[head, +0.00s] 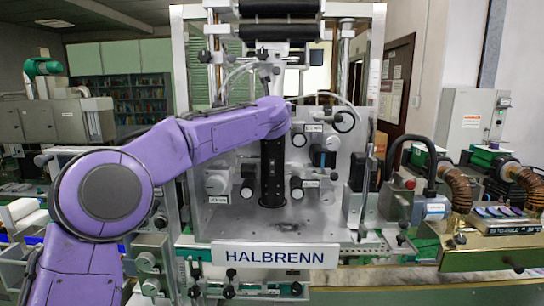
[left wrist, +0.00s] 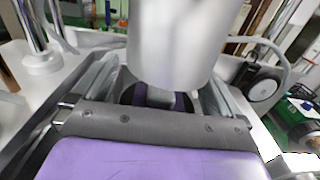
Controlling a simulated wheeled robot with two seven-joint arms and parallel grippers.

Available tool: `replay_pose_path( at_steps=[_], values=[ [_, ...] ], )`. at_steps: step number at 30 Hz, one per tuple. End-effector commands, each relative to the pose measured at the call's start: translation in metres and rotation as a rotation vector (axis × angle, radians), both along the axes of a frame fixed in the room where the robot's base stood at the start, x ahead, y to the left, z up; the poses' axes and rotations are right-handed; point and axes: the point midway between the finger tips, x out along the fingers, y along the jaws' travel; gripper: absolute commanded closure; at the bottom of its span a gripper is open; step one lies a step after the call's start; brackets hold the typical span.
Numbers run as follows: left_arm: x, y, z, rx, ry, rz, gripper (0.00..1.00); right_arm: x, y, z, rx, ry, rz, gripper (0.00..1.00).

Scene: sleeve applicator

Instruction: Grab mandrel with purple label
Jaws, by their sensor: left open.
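My left arm is purple and reaches in from the left across the front of the machine in the head view. My left gripper (left wrist: 158,97) shows in the left wrist view beyond a dark grey bar, with its sides spread apart. A smooth silver-grey cylinder (left wrist: 183,38) stands very close beyond it, in line with the gap. A purple band (left wrist: 162,101) shows below the cylinder in a dark round opening; I cannot tell whether it is a mandrel's label. I cannot make out a purple-labelled mandrel in the head view. My right gripper is not in view.
The machine has a HALBRENN plate (head: 268,255) along its front. Knobs and round metal fittings (head: 217,183) crowd its panel. A black upright part (head: 272,172) stands below the arm's end.

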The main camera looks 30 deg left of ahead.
Motion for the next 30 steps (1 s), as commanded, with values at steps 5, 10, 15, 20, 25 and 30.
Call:
replay_pose_path(
  at_steps=[5,10,15,20,25,30],
  values=[
    [0.0,0.0,0.0,0.0,0.0,0.0,0.52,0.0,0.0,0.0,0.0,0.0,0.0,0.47],
    [0.0,0.0,0.0,-0.001,-0.001,0.0,1.0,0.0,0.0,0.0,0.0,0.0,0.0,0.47],
    [-0.001,0.0,0.002,0.001,-0.003,0.0,1.0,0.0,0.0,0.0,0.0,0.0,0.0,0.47],
    [-0.001,0.0,0.004,0.0,-0.002,0.0,1.0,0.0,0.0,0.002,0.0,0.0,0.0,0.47],
    [-0.002,0.001,0.013,0.0,-0.004,0.002,1.0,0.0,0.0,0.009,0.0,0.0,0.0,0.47],
    [-0.003,-0.001,0.016,0.0,-0.002,0.003,1.0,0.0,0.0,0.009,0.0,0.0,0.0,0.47]
  ],
)
